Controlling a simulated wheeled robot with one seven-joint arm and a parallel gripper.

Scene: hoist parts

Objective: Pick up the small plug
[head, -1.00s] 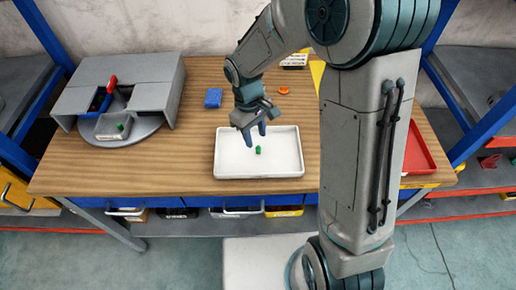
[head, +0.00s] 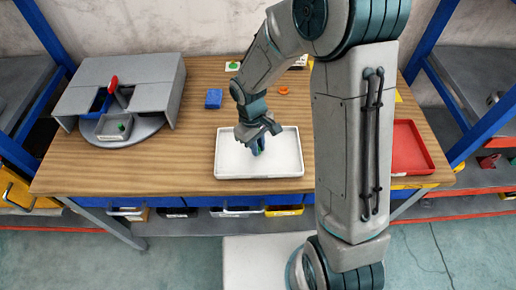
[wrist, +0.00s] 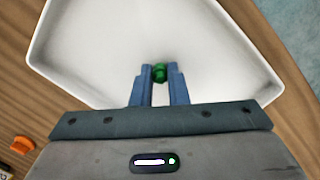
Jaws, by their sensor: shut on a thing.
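The small plug (wrist: 160,72) is green. In the wrist view it sits between the tips of my gripper's two blue fingers, over the white tray (wrist: 90,40). My gripper (head: 258,149) is shut on the plug, low over the white tray (head: 285,165) in the head view. In the head view the fingers hide most of the plug. I cannot tell whether the plug still touches the tray floor.
A grey fixture with a red-handled part (head: 114,82) and a small grey bin (head: 113,127) stands at the left. A blue block (head: 213,98) and an orange piece (head: 283,90) lie behind the tray. A red tray (head: 408,150) is at the right.

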